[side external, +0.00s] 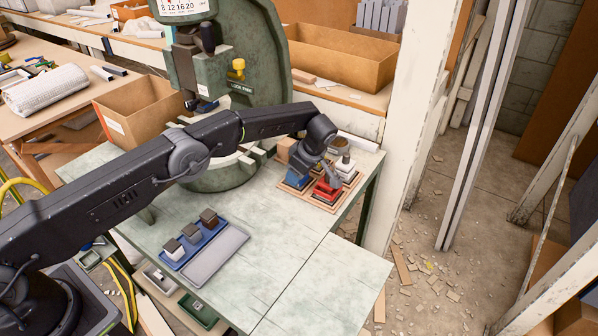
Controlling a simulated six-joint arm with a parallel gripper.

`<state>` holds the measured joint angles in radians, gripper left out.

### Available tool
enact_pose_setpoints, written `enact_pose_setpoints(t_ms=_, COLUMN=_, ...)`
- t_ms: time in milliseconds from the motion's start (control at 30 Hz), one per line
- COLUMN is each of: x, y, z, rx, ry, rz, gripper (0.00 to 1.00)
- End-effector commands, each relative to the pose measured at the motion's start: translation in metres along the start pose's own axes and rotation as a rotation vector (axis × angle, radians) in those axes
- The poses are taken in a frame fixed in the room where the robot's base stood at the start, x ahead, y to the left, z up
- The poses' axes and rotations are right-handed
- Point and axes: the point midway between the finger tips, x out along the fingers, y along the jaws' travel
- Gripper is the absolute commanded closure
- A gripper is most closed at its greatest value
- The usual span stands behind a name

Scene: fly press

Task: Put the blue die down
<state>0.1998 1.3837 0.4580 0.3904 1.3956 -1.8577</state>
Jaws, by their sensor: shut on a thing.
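The blue die (295,181) is at the left front of a tan wooden tray (318,201) on the press table. My gripper (303,171) is at the tray, right above the blue die, and is shut on it. Its fingers are small and partly hidden by my wrist. I cannot tell whether the die's underside touches the tray. A red die (326,190) stands close to the right of the blue one, and a pale-topped die (346,166) is behind it.
The green fly press (245,60) stands behind my arm. A blue rack (203,243) with several blocks and a grey flat tray (217,256) lie at the table's front left. The table's front right (320,285) is clear. A white post (412,120) rises just right of the table.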

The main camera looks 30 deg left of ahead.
Motion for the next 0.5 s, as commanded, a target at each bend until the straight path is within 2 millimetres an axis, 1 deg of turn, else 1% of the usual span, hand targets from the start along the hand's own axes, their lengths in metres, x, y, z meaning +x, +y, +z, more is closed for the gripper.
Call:
enact_pose_setpoints(t_ms=133, x=-0.0026, y=0.0010, z=-0.0009, rx=-0.002, ry=-0.001, rz=0.005, gripper=0.89)
enact_pose_setpoints(t_ms=300, x=0.0008, y=0.0010, z=0.0005, rx=-0.001, ry=-0.001, rz=0.004, gripper=0.89)
enact_pose_setpoints(t_ms=333, x=0.0014, y=0.0006, z=0.0007, rx=-0.001, ry=-0.001, rz=0.003, gripper=0.48)
enact_pose_setpoints(t_ms=500, x=0.0014, y=0.0005, z=0.0007, rx=0.000, ry=-0.001, rz=0.002, gripper=0.32)
